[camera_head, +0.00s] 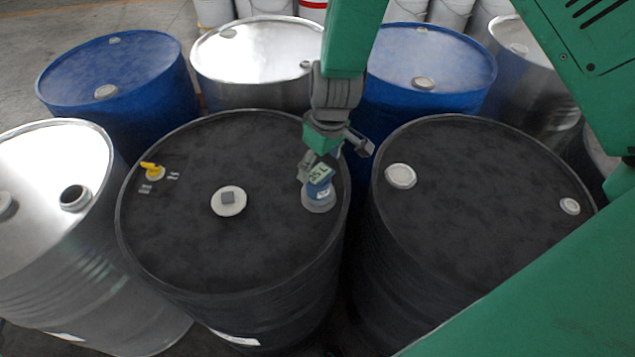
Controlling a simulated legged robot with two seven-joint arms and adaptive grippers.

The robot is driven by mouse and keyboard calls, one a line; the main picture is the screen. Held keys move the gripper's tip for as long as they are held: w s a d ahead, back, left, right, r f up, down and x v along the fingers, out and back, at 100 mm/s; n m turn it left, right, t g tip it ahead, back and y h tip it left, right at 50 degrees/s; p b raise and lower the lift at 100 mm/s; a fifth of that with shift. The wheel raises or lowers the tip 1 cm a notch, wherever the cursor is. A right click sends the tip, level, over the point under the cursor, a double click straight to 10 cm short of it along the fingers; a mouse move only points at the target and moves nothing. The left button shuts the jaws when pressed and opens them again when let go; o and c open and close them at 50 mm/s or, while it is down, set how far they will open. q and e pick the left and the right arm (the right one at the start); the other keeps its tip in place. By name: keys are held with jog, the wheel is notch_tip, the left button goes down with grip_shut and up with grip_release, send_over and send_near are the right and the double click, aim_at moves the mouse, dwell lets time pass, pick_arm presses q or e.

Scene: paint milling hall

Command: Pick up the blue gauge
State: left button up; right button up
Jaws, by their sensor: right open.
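The blue gauge (319,176) stands at the right side of the black drum (230,265) in the middle. It has a pale label face with dark marks and sits on a grey round base. My right gripper (334,160) is directly above and behind it, pointing down. Its fingers are spread, one close to the gauge's left side and one out to the right. I cannot tell whether a finger touches the gauge. My left gripper is not in view.
On the same drum are a white disc with a grey block (228,200) and a yellow valve (151,170). Another black drum (470,200) stands close on the right. Blue drums (115,70) and metal drums (258,60) crowd behind. A silver drum (40,230) stands left.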

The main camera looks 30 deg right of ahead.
aim_at(317, 173)
jog(key=shift+w+a+f, duration=0.1)
jog(key=shift+a+f, duration=0.2)
jog(key=shift+f, duration=0.3)
notch_tip(317, 173, down, 4)
jog(key=shift+f+p, duration=0.15)
jog(key=shift+p, duration=0.4)
jog(key=shift+d+f, duration=0.15)
jog(key=shift+f, duration=0.15)
jog(key=shift+a+r, duration=0.15)
jog(key=shift+a, duration=0.2)
jog(key=c, duration=1.4)
